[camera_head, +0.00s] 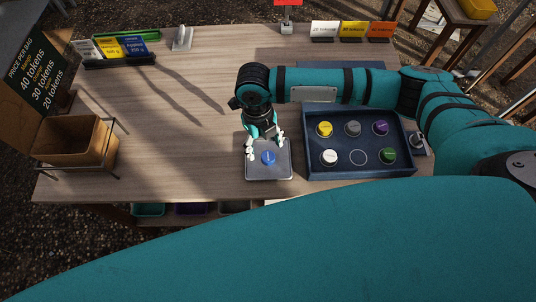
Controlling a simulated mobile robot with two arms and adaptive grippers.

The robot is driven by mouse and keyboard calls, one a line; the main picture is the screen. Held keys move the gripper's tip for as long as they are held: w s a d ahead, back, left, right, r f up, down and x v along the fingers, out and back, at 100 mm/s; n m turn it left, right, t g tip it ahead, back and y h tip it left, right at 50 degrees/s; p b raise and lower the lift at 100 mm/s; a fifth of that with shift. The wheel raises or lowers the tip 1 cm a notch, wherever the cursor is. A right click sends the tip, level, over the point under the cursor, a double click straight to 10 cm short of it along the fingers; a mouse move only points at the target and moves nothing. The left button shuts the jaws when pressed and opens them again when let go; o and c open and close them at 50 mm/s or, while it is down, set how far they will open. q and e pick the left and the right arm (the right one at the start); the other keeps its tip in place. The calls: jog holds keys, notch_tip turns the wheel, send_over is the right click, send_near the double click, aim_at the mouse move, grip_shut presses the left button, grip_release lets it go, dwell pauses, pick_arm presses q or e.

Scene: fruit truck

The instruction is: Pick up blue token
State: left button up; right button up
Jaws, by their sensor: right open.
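The blue token (268,158) lies on a small grey square plate (284,174) near the front edge of the table. My right gripper (264,148) points down at the plate, with its pale fingertips spread around the far side of the token. It is open. I cannot tell whether the fingers touch the token. My left gripper is not in view.
A dark blue tray (310,170) right of the plate holds yellow, grey, purple, white and green tokens and one empty round slot. A brown bin (73,142) stands at the left. Token cards (352,30) stand at the back. The table's middle left is clear.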

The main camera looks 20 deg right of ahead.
aim_at(268, 156)
jog(key=f, duration=0.2)
jog(key=s+d+f+p, duration=0.1)
jog(key=shift+f, duration=0.85)
jog(key=c, duration=1)
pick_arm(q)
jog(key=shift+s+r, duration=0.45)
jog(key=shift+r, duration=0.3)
pick_arm(e)
jog(key=shift+r, duration=0.15)
